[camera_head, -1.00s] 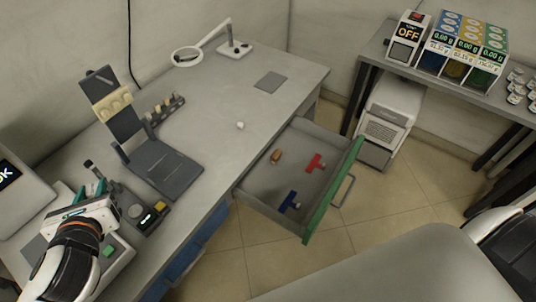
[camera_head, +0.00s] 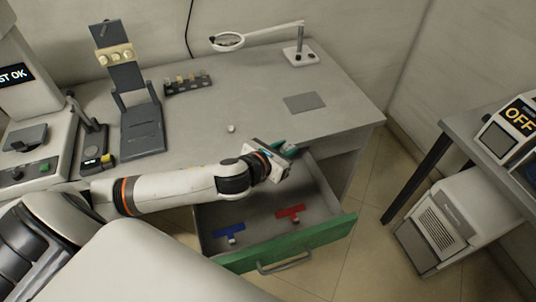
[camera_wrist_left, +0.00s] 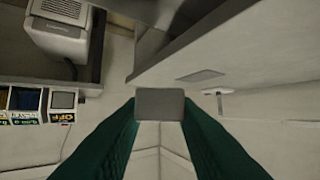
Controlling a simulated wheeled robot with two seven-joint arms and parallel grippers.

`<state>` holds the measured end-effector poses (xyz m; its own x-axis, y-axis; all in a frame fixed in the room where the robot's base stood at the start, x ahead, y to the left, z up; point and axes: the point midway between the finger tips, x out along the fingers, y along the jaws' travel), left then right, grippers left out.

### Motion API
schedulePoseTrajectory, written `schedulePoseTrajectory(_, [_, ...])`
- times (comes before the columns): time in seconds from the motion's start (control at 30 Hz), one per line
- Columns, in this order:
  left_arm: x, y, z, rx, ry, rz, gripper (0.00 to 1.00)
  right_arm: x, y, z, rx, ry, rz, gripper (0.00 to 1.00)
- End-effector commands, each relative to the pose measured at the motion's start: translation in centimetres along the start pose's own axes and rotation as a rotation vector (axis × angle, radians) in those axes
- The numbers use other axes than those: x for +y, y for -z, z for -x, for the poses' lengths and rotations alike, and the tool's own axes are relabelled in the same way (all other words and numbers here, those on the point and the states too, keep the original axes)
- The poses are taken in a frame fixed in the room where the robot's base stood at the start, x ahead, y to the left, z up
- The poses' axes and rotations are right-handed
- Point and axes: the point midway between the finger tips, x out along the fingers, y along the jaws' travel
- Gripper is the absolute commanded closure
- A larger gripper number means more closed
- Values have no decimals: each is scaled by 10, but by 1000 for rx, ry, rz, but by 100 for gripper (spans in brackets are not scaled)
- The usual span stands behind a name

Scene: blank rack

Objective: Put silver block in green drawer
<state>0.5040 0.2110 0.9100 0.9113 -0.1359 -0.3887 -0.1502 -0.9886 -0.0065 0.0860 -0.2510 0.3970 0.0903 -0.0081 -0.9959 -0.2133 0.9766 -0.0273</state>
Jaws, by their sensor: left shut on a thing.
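My left gripper (camera_head: 289,150) is above the far part of the open drawer, by the desk's front edge. In the left wrist view its two green fingers are closed on a grey silver block (camera_wrist_left: 160,104). The green drawer (camera_head: 290,243) is pulled out, with a green front and a grey inside. A blue T-shaped piece (camera_head: 229,231) and a red T-shaped piece (camera_head: 290,213) lie in it. My left arm hides part of the drawer's far left side. My right gripper is in neither current view.
The desk (camera_head: 260,85) holds a small white knob-like thing (camera_head: 231,128), a magnifier lamp (camera_head: 300,55), a grey pad (camera_head: 305,102) and a dark stand (camera_head: 142,132). A white cabinet unit (camera_head: 445,220) stands on the floor at right. Floor beside the drawer is clear.

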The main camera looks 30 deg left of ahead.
Motion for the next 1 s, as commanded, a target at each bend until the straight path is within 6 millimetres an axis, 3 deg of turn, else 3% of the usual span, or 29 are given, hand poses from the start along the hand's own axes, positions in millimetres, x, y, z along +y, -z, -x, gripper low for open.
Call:
schedulePoseTrajectory(0.03, [-11, -40, -18, -6, -19, -20, 99, 7, 1, -27, -1, -8, -1, 53])
schedulePoseTrajectory(0.2, [-30, -100, -41, -4, -104, -48, 99, 18, 2, -53, -4, -21, 0, 53])
schedulePoseTrajectory(0.6, [-39, -167, -64, 0, -153, -57, 99, 23, 4, -74, -2, -25, -1, 53])
schedulePoseTrajectory(1.0, [-39, -207, -81, 1, -152, -58, 99, 14, 7, -86, 0, -14, -4, 53])
